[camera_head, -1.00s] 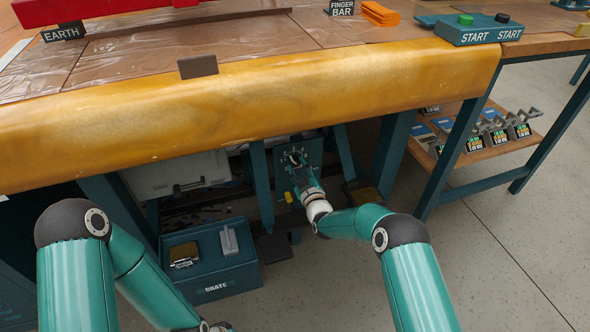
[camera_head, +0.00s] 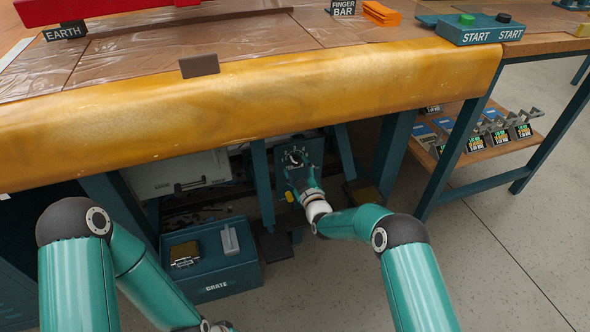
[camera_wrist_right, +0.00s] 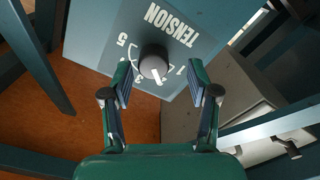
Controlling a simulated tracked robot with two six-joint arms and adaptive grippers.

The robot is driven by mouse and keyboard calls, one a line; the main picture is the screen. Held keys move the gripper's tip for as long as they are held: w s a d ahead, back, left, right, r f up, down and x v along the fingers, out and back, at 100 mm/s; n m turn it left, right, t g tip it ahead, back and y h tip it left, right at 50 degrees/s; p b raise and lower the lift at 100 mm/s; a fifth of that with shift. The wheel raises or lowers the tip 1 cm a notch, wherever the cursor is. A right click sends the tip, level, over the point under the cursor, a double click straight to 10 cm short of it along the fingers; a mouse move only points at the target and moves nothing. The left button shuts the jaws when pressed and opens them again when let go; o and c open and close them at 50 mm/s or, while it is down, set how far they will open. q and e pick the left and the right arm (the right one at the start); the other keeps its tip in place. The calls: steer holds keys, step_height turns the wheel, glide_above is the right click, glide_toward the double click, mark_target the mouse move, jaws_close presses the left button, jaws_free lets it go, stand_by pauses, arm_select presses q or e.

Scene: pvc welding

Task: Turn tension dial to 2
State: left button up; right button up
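The tension dial is a black round knob (camera_wrist_right: 153,62) with a white pointer mark, on a grey-blue panel (camera_wrist_right: 180,22) lettered TENSION. In the right wrist view the pointer faces down, between the 3 and the 1; I cannot read a 2 there. The dial plate (camera_head: 295,156) also shows small under the table in the head view. My right gripper (camera_wrist_right: 160,80) is open, one finger each side of the knob's lower part and apart from it, holding nothing. In the head view my right gripper (camera_head: 299,176) is just below the dial. My left gripper is out of view.
The thick yellow table edge (camera_head: 250,97) overhangs the dial. Teal legs (camera_head: 345,150) stand beside the panel. A blue crate (camera_head: 211,268) sits on the floor to the left. A shelf (camera_head: 485,150) with several small devices is at right.

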steer(key=shift+d, duration=0.15)
steer(key=shift+s+d, duration=0.25)
steer(key=shift+s, duration=0.2)
steer(key=v, duration=1.1)
steer(key=shift+a, duration=0.2)
steer(key=shift+s+f, duration=0.1)
